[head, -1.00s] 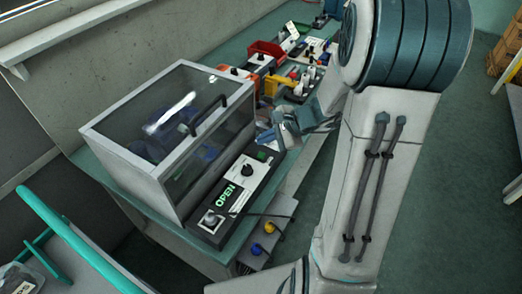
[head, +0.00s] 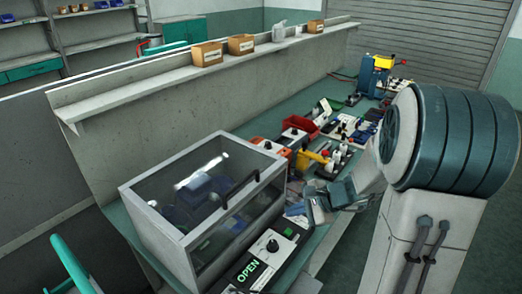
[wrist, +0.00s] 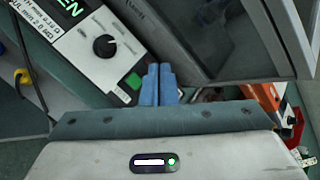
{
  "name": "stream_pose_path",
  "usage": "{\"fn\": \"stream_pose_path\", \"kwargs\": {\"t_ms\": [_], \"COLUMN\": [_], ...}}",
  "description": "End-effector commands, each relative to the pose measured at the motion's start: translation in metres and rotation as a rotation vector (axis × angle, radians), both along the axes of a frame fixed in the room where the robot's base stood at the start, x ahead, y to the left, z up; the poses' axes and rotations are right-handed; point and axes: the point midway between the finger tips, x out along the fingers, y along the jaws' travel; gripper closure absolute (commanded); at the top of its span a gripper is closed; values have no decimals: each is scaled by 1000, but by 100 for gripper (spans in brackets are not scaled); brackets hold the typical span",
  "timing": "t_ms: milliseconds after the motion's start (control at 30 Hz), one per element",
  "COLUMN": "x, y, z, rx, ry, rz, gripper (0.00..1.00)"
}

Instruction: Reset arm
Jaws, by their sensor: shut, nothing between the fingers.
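My gripper (wrist: 158,84) is shut, its two blue fingers together with nothing between them in the wrist view. In the head view my gripper (head: 312,212) is over the bench by the front right corner of the clear-sided box (head: 213,247). The control panel (head: 262,262) in front of the box shows a green "OPEN" display. In the wrist view the panel (wrist: 110,70) has a black knob and a green button beside the fingertips. I cannot tell whether the fingertips touch anything.
Beyond the box, the bench holds a red bin (head: 306,129), a yellow tool (head: 313,157) and a blue machine (head: 377,75). A wall shelf with cardboard boxes (head: 207,53) runs behind. Open floor lies to the right.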

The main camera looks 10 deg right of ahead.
Motion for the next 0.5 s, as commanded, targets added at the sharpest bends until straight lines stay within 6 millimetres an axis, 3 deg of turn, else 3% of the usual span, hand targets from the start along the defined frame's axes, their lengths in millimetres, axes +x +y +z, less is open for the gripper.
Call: {"fn": "stream_pose_path", "kwargs": {"t_ms": [167,333,500], "x": [-9,-50,-98], "y": [8,33,43], "z": [8,31,51], "rx": [-37,-209,-424], "ry": [-16,-73,-138], "rz": [61,323,606], "gripper": [100,100,100]}}
